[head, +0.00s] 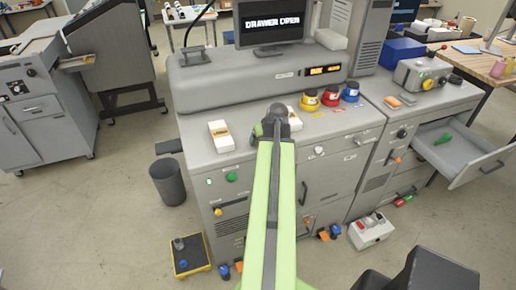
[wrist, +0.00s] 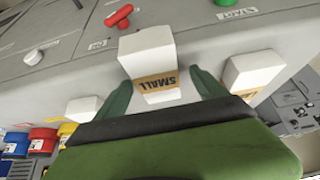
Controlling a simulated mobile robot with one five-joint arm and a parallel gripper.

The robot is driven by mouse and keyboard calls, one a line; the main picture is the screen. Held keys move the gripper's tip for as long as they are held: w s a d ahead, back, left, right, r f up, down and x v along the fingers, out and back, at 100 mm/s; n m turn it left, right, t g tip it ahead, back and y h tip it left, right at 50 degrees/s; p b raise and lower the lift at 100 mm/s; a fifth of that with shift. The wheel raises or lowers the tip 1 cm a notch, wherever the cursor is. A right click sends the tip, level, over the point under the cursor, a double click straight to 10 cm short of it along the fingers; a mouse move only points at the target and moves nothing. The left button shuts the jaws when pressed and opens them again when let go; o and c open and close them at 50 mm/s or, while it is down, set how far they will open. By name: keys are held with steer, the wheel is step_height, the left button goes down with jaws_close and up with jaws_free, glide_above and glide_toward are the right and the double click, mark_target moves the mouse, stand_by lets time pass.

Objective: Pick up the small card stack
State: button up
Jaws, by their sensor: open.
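The small card stack (wrist: 148,50) is a white block with a tan band reading SMALL, upside down in the wrist view. It lies on the grey machine top. My gripper (wrist: 163,80) is open, with its dark green fingers on either side of the banded end. A gap shows beside each finger, and I cannot tell their height over the top. In the head view my gripper (head: 270,127) is over the machine's front top, and my arm hides the small stack.
A second white stack (head: 221,135) lies left of my gripper and a third (head: 294,113) right of it. Yellow, red (head: 331,97) and blue pots stand further right. An open drawer (head: 460,153) juts out at the right. The monitor (head: 270,23) reads DRAWER OPEN.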

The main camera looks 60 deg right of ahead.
steer(key=shift+x, duration=0.95)
steer(key=shift+s+r, duration=0.25)
steer(key=shift+s, duration=0.1)
steer(key=shift+w+f, duration=0.15)
steer(key=shift+f, duration=0.15)
steer(key=c, duration=1.6)
